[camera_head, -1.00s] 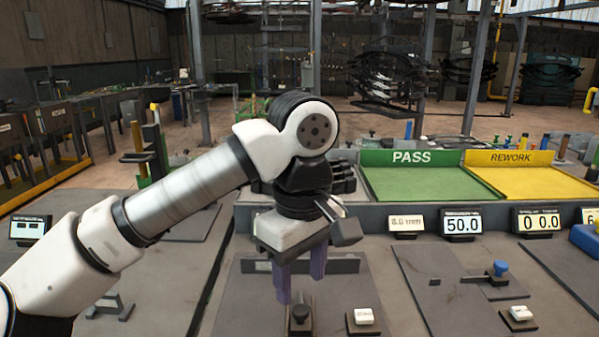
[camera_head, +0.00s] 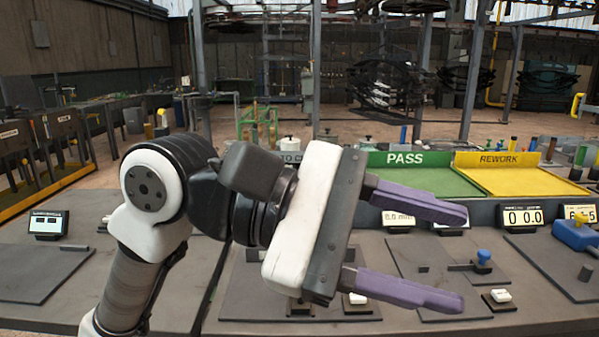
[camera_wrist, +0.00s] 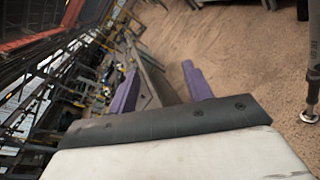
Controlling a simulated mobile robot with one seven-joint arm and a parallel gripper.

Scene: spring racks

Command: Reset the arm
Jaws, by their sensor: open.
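My gripper (camera_head: 432,249) is raised above the front of the bench in the head view. Its two purple fingers are spread wide apart and point to the right, with nothing between them. The white and dark gripper body hides part of the bench behind it. In the wrist view the purple fingers of my gripper (camera_wrist: 160,88) stand apart, with brown floor and a bench edge beyond them. My forearm comes up from the lower left of the head view.
A green PASS tray (camera_head: 425,182) and a yellow REWORK tray (camera_head: 530,180) lie at the bench's back right. Small displays (camera_head: 534,216) stand before them. A blue-knobbed fixture (camera_head: 483,258) and a blue device (camera_head: 577,235) are at right. The left bench plate (camera_head: 45,272) is largely clear.

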